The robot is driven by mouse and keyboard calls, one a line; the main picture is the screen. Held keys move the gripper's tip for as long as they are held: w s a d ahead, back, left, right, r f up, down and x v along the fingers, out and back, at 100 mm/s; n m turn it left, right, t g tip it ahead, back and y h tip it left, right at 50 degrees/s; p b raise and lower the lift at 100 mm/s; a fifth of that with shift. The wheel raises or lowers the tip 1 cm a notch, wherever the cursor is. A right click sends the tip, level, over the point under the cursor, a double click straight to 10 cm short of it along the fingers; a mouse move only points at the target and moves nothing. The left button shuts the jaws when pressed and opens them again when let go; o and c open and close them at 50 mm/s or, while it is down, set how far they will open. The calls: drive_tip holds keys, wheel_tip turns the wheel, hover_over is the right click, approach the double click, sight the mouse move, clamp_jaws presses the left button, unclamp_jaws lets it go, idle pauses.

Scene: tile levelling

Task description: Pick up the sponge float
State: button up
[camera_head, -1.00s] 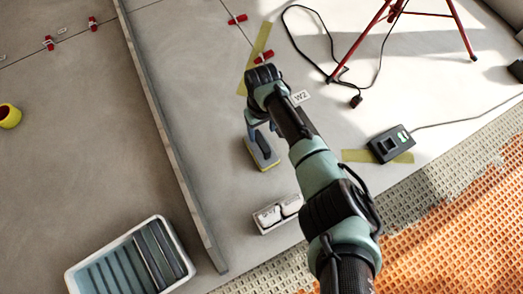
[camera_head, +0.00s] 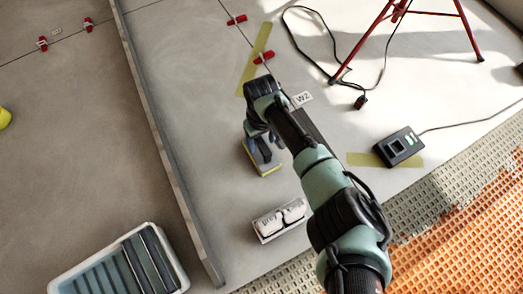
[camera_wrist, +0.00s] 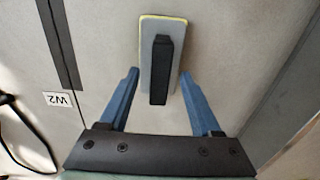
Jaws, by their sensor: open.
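The sponge float (camera_head: 262,158) lies on the grey tiled floor, with a grey plate, a yellow sponge edge and a dark handle. In the wrist view the float (camera_wrist: 150,50) lies ahead with its black handle (camera_wrist: 160,70) facing up. My gripper (camera_wrist: 158,80) is open, its blue fingers on either side of the handle's near end and not touching it. In the head view my gripper (camera_head: 264,140) is just above the float and partly hides it. How high the fingertips are above the handle is hard to tell.
A long grey straightedge (camera_head: 165,140) stands left of the float. A small white box (camera_head: 279,222) with two white items is below it. A washing tray (camera_head: 120,270) is at lower left. A red tripod (camera_head: 395,12) and a black device (camera_head: 398,146) are right.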

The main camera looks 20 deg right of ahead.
drive_tip(key=shift+f, duration=0.25)
idle(0.4)
clamp_jaws()
